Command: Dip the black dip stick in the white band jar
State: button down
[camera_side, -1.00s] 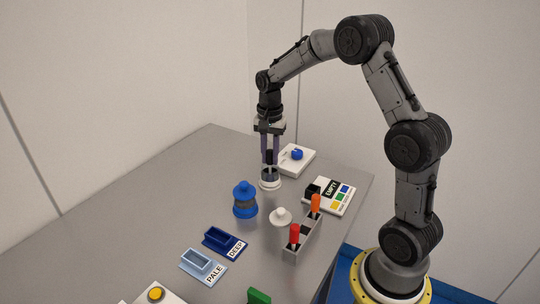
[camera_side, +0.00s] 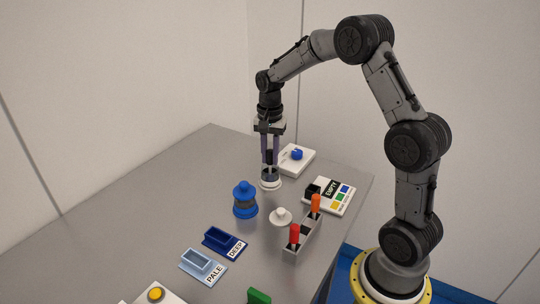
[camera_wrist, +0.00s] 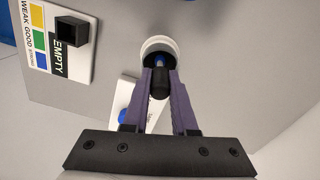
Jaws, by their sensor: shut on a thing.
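The black dip stick (camera_side: 268,156) is held upright between the purple fingers of my gripper (camera_side: 269,162), which is shut on it. The stick's black handle (camera_wrist: 158,84) also shows in the wrist view, with a blue part beyond it at the jar's mouth. The white band jar (camera_side: 270,184) stands open on the table directly under my gripper. Its white rim (camera_wrist: 150,43) rings a dark opening in the wrist view. The stick's lower end appears to be inside that opening; its depth is hidden.
A white lid (camera_side: 281,216) lies in front of the jar, and a blue lidded jar (camera_side: 245,202) stands left of it. A grey rack (camera_side: 302,242) holds red and orange sticks. An EMPTY reader (camera_side: 335,205), a blue-knobbed box (camera_side: 308,164) and DEEP (camera_side: 215,242) and PALE (camera_side: 196,264) trays stand around.

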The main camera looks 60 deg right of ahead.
jog(key=shift+r, duration=0.1)
jog(key=shift+r, duration=4.4)
